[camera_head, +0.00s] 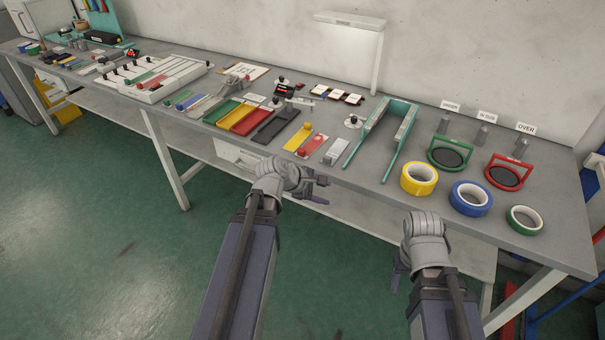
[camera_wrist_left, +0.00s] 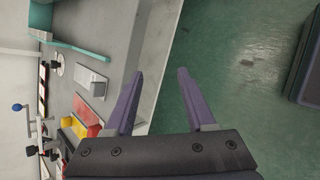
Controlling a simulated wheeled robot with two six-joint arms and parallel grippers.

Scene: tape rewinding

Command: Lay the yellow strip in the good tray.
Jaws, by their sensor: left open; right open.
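The yellow strip (camera_head: 298,138) lies flat on the bench beside a red strip (camera_head: 315,143) with a red knob. Part of the yellow strip also shows at the left of the left wrist view (camera_wrist_left: 68,122). To its left are shallow trays: a green tray (camera_head: 221,111), a yellow one, a red one and a dark one (camera_head: 276,126). I cannot read which is marked good. My left gripper (camera_head: 321,190) is open and empty, off the bench's front edge; its apart fingers show in the left wrist view (camera_wrist_left: 160,75). My right gripper (camera_head: 398,272) is open and empty, farther right before the bench.
A teal U-shaped frame (camera_head: 355,135) stands right of the strips, beside a pale block (camera_head: 336,152). Yellow (camera_head: 419,178), blue (camera_head: 470,198) and green (camera_head: 524,219) tape rolls lie near the front edge. A white slotted rack (camera_head: 160,78) stands at the left.

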